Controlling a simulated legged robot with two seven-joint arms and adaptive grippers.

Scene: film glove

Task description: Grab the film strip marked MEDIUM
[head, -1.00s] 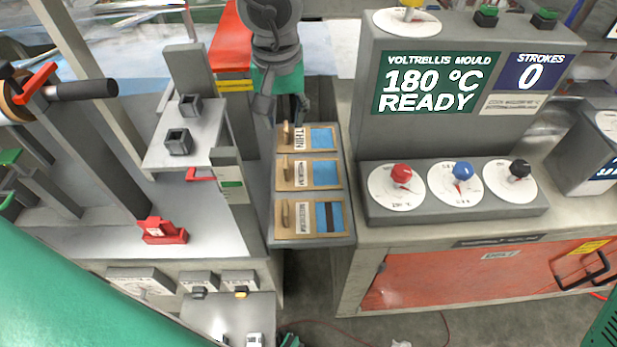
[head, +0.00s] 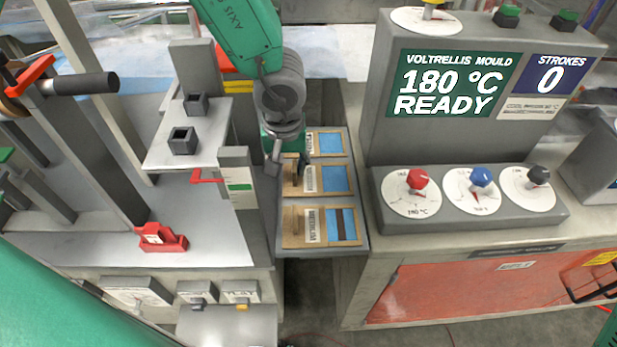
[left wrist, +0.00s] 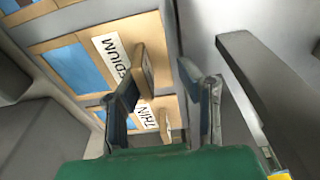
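Three tan cards with blue windows and upright tabs lie in a row on a narrow grey tray (head: 320,249). The MEDIUM strip card (head: 337,180) is the middle one; its label and tab also show in the left wrist view (left wrist: 108,50). The THIN card (head: 328,143) lies behind it, partly hidden by my left gripper. My left gripper (head: 287,167) is low over the tab end of the MEDIUM card. In the left wrist view its fingers (left wrist: 164,95) are apart, with the MEDIUM tab near the gap; contact cannot be told. My right gripper is not in view.
The nearest card (head: 340,224) has a dark stripe and a blurred label. To the right stands the grey mould console (head: 480,210) with three knobs. To the left, a grey post with a green-marked plate (head: 240,180) rises close beside the tray.

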